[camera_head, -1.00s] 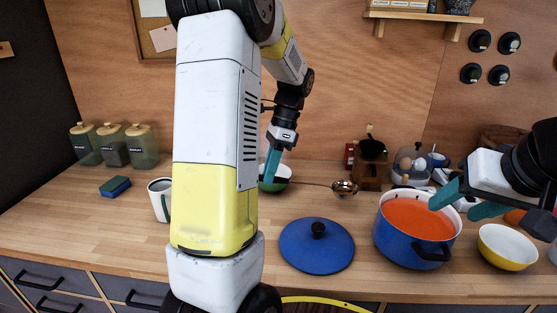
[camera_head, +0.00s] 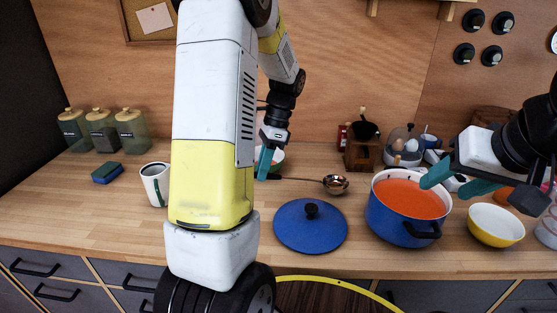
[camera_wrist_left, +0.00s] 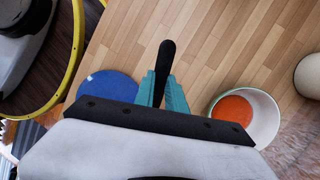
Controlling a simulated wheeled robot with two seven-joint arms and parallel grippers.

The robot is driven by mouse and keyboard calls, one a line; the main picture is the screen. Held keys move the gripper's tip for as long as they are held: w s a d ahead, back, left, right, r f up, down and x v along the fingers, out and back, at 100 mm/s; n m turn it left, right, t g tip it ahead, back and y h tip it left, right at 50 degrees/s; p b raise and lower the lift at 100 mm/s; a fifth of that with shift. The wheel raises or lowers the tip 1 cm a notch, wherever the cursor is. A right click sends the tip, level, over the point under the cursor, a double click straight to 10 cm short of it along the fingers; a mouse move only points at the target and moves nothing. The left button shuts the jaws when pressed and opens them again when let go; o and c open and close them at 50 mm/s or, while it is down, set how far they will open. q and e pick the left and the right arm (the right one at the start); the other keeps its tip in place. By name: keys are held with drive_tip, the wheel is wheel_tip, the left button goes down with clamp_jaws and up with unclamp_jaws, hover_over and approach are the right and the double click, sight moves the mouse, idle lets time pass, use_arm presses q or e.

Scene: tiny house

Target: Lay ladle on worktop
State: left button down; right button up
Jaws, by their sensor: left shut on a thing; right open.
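The ladle (camera_head: 334,184) has a long handle and a shiny round bowl. My left gripper (camera_head: 265,163) is shut on its handle, low over the worktop (camera_head: 230,205). In the left wrist view the dark handle end (camera_wrist_left: 166,58) sticks out between the teal fingers (camera_wrist_left: 160,92), above the wooden worktop (camera_wrist_left: 225,40). The ladle's bowl is hidden there. I cannot tell whether the ladle touches the worktop. My right gripper (camera_head: 455,184) is open and empty, above the right side of the blue pot.
A blue pot (camera_head: 385,222) of orange soup, a blue lid (camera_head: 290,235) and a yellow bowl (camera_head: 492,236) stand at the front. A bowl (camera_wrist_left: 268,112) with orange content is close to the left gripper. A mug (camera_head: 152,184), sponge (camera_head: 107,173) and jars (camera_head: 130,132) are left.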

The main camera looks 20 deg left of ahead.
use_arm(q)
drive_tip(key=shift+f, duration=0.45)
drive_tip(key=c, duration=1.3)
unclamp_jaws()
drive_tip(key=v, duration=0.7)
drive_tip(key=s+d+r+n+t+h, duration=0.2)
drive_tip(key=s+d+r+n+t, duration=0.2)
drive_tip(key=s, duration=0.4)
drive_tip(key=s+d+r+n+t+h, duration=0.2)
drive_tip(key=s+d+r+n+t, duration=0.3)
drive_tip(key=s, duration=0.4)
drive_tip(key=shift+d+r+n+t, duration=0.35)
drive_tip(key=shift+n+t, duration=0.15)
drive_tip(key=shift+n, duration=0.6)
